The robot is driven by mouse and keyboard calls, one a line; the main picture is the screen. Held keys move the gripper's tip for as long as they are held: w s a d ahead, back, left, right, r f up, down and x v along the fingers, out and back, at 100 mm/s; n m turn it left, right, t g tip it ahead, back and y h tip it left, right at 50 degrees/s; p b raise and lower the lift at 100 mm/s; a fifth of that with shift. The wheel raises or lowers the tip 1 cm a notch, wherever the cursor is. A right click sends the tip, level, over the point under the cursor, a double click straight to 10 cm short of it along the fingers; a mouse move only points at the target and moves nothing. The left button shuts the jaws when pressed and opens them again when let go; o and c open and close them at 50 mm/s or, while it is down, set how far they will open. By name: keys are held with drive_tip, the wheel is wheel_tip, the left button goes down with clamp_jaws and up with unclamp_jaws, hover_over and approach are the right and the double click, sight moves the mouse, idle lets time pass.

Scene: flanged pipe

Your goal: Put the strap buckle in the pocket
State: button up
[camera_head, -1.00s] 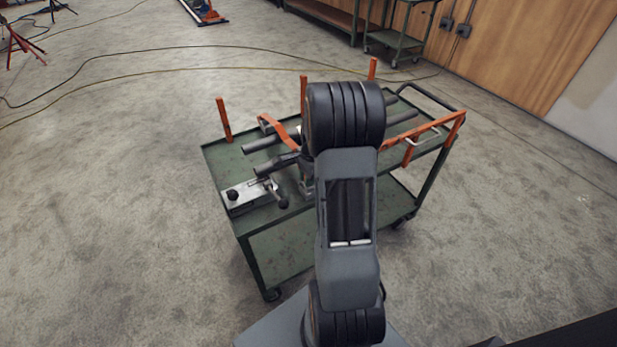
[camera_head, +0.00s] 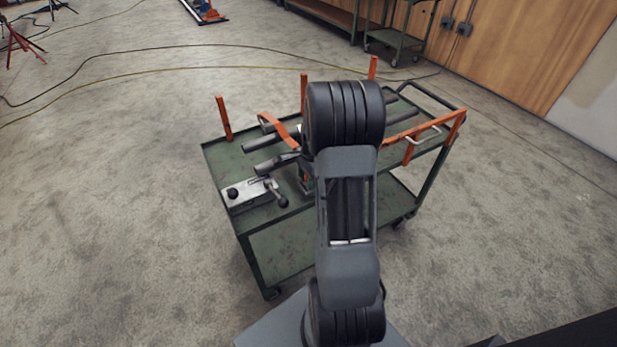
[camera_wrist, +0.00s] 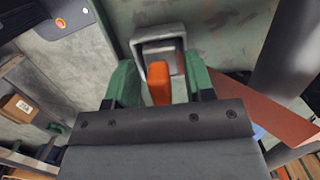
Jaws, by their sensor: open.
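In the wrist view my gripper (camera_wrist: 161,76) has its two green fingers apart. An orange block (camera_wrist: 158,84), which looks like the strap buckle, stands between the fingers, with visible gaps on both sides. Just beyond it is a grey square-rimmed frame (camera_wrist: 141,48), which looks like the pocket, on the green surface. The block's far end overlaps the frame's opening; I cannot tell how deep it sits. In the head view my arm hides most of the gripper and the pocket.
The green cart (camera_head: 285,238) carries grey pipes (camera_head: 262,142), a metal clamp-like fixture (camera_head: 250,194) at its left front and orange upright posts (camera_head: 223,118). A reddish flat strip (camera_wrist: 262,108) and a dark pipe lie right of the fingers. Open floor surrounds the cart.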

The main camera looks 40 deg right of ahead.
wheel_tip(320, 180, up, 14)
drive_tip(key=d+p, duration=0.1)
drive_tip(key=shift+s+d, duration=0.15)
drive_tip(key=shift+d, duration=0.2)
drive_tip(key=shift+f, duration=0.15)
idle(0.5)
drive_tip(key=s+a+r+n+t+p, duration=0.1)
drive_tip(key=s+a+r+n+p, duration=0.1)
drive_tip(key=a+n, duration=0.4)
drive_tip(key=s+a+r+n+t+h+p, duration=0.1)
drive_tip(key=s+a+r+n+p, duration=0.2)
drive_tip(key=s+a+n, duration=0.3)
drive_tip(key=s+a+r+n+t+p, duration=0.1)
drive_tip(key=s+a+r+n+p, duration=0.1)
drive_tip(key=s+a+r+n, duration=0.2)
drive_tip(key=a+r+n, duration=0.1)
drive_tip(key=a+n, duration=0.2)
drive_tip(key=a, duration=0.3)
drive_tip(key=shift+n, duration=0.4)
drive_tip(key=shift+s+r, duration=0.1)
drive_tip(key=shift+c, duration=0.5)
